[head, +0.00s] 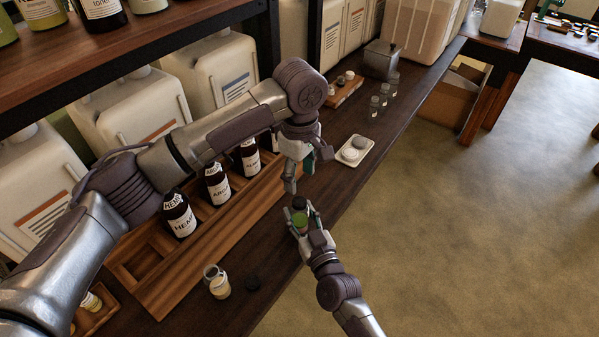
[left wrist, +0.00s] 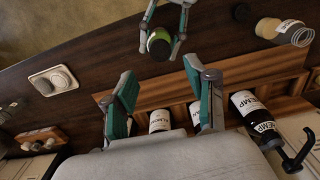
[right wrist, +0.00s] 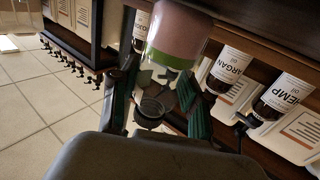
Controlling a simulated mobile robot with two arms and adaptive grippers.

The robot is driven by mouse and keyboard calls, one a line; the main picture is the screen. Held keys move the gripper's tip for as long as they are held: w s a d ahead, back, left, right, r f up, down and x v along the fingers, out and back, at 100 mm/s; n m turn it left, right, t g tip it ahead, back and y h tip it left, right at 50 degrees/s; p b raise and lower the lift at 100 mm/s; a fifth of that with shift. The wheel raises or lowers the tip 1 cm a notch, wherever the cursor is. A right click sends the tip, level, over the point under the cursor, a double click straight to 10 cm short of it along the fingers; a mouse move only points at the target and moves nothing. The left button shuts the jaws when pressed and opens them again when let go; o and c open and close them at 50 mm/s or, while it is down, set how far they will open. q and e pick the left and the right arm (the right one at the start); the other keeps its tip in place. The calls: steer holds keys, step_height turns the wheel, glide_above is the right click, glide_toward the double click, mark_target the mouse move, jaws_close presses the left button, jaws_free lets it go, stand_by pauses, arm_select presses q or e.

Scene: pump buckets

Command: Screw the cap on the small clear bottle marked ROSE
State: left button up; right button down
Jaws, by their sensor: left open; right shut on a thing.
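My right gripper (head: 306,212) is shut on a small bottle (head: 300,220) above the counter's front edge. In the right wrist view the bottle (right wrist: 178,38) shows a pink side, a green band and a clear part, with a dark round piece (right wrist: 150,107) at its end. I cannot tell whether that piece is seated on the neck, and no ROSE marking is readable. My left gripper (head: 290,186) is open and empty just above and behind the bottle. In the left wrist view the bottle (left wrist: 159,43) lies beyond the open fingers (left wrist: 162,95).
Dark labelled bottles (head: 217,185) stand in a wooden rack behind. A pale dish (head: 366,143) with discs lies further along the counter, before several small clear bottles (head: 375,105). Open floor lies right.

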mark_target(299, 201)
arm_select(q)
steer(key=shift+f, duration=4.05)
